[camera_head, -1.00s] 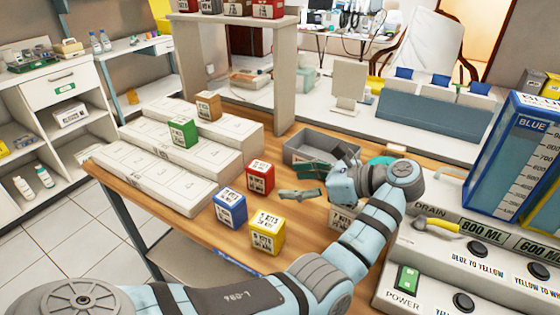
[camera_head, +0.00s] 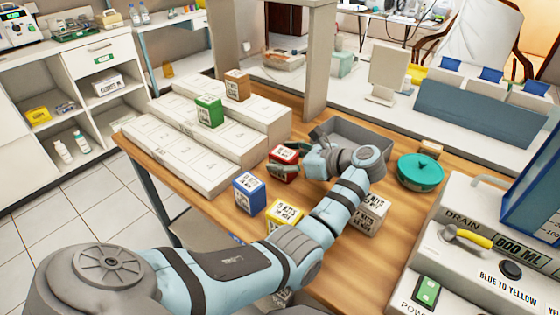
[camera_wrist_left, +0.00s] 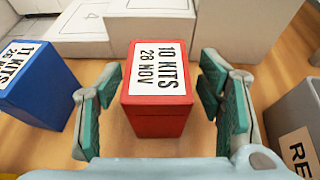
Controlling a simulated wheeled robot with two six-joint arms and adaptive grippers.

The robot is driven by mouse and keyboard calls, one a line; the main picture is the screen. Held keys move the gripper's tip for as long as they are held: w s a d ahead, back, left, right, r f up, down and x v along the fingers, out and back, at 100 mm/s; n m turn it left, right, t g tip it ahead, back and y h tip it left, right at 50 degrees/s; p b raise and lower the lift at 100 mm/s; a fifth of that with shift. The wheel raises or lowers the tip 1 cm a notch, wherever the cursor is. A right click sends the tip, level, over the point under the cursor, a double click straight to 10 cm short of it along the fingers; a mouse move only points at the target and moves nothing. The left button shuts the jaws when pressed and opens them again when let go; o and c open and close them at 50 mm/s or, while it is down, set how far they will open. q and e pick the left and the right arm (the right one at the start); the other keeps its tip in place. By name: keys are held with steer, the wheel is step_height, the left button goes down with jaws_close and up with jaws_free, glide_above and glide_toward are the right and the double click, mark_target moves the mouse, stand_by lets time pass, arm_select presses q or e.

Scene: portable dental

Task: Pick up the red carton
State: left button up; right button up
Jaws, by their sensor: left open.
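The red carton (camera_head: 284,154) stands on the wooden table in front of the stepped white boxes. In the left wrist view the red carton (camera_wrist_left: 157,122) is upright, with a white label reading "10 KITS 28 NOV" on top. My left gripper (camera_head: 290,160) is at the carton and partly covers it. In the left wrist view the open left gripper (camera_wrist_left: 161,75) has one green-padded finger on each side of the carton, with a visible gap on both sides. My right gripper is not in view.
A blue carton (camera_head: 248,192) and a yellow carton (camera_head: 283,214) stand close by. A green carton (camera_head: 209,111) and a brown carton (camera_head: 236,84) sit on the white steps (camera_head: 180,150). A grey bin (camera_head: 375,136) and a teal lidded pot (camera_head: 420,172) are to the right.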

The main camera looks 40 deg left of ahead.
arm_select(q)
steer(key=shift+s+a, duration=0.1)
steer(key=shift+a, duration=0.1)
steer(key=shift+d, duration=0.1)
steer(key=c, duration=1.3)
steer(key=shift+o, duration=0.2)
